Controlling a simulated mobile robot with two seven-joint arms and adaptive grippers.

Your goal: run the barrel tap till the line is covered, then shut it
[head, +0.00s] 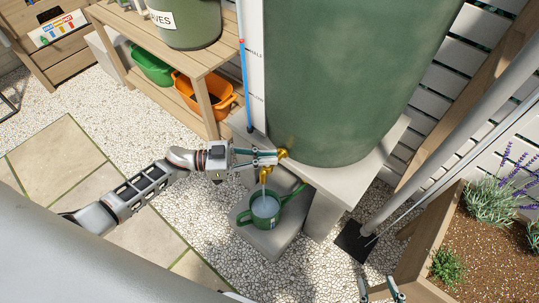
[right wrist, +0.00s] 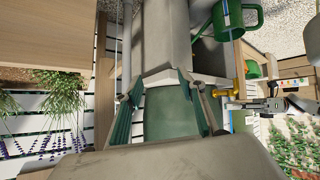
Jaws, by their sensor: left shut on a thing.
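The green barrel (head: 345,70) stands on a grey stand, with a brass tap (head: 282,153) low on its front. My left gripper (head: 268,157) is shut on the tap's handle. A pale stream of water (head: 264,184) falls from the spout into the green watering can (head: 273,222). Greyish water shows inside the can; I cannot make out a line there. The can also shows in the right wrist view (right wrist: 252,22). My right gripper (head: 381,292) is open and empty at the lower edge, away from the tap; its spread fingers show in the right wrist view (right wrist: 165,115).
The can stands on a low grey block (head: 283,242) in front of the barrel stand (head: 340,182). A blue-filled gauge tube (head: 244,75) runs beside the barrel. A wooden bench (head: 205,65) is at left, a downpipe (head: 440,130) and planter bed (head: 480,245) at right.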

